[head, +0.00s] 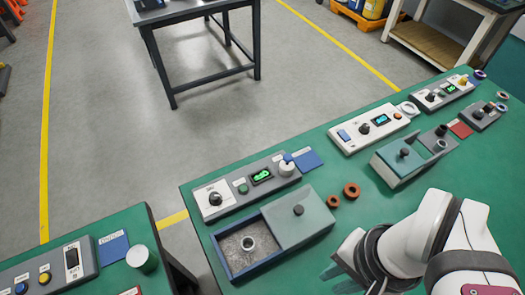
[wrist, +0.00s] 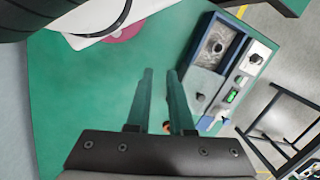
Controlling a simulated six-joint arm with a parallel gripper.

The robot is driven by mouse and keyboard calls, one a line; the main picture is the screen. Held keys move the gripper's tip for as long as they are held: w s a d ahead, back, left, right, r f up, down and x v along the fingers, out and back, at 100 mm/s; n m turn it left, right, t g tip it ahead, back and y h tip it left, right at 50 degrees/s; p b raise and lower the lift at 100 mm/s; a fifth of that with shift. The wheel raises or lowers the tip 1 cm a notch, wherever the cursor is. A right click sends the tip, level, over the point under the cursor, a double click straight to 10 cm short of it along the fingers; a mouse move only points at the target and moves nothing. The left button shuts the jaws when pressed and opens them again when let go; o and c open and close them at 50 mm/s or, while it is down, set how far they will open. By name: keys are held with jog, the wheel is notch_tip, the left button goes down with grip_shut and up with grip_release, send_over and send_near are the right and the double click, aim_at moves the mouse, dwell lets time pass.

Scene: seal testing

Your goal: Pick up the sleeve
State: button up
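A small grey ring-shaped piece (head: 248,243), which looks like the sleeve, stands in an open blue-rimmed tray (head: 228,263) at the front left of the green bench. It also shows in the wrist view (wrist: 218,47), in the upper right. My gripper (wrist: 160,72) is open, its two green fingers apart with nothing held. It is off to one side of the tray, over the bench. In the head view my arm hides most of the gripper.
A grey sliding lid (head: 300,222) with a dark knob covers the tray's right part. Two brown rings (head: 333,201) (head: 351,190) lie beside it. A control panel (head: 250,183) stands behind. A green-lidded box (head: 405,158) is further right.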

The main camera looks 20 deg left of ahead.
jog(key=w+a+f+m+h, duration=0.1)
jog(key=w+a+f+m, duration=0.1)
jog(key=w+a+m, duration=0.5)
jog(key=w+a+f+m+h, duration=0.1)
jog(key=w+a+m, duration=0.1)
jog(key=a+m, duration=0.5)
jog(key=shift+n, duration=0.8)
jog(key=a+f, duration=0.1)
jog(key=f, duration=0.4)
jog(key=a+f, duration=0.1)
jog(key=f, duration=0.4)
jog(key=a+f, duration=0.1)
jog(key=f, duration=0.5)
jog(key=shift+s+a, duration=0.15)
jog(key=shift+a, duration=0.05)
jog(key=shift+r, duration=0.1)
grip_shut()
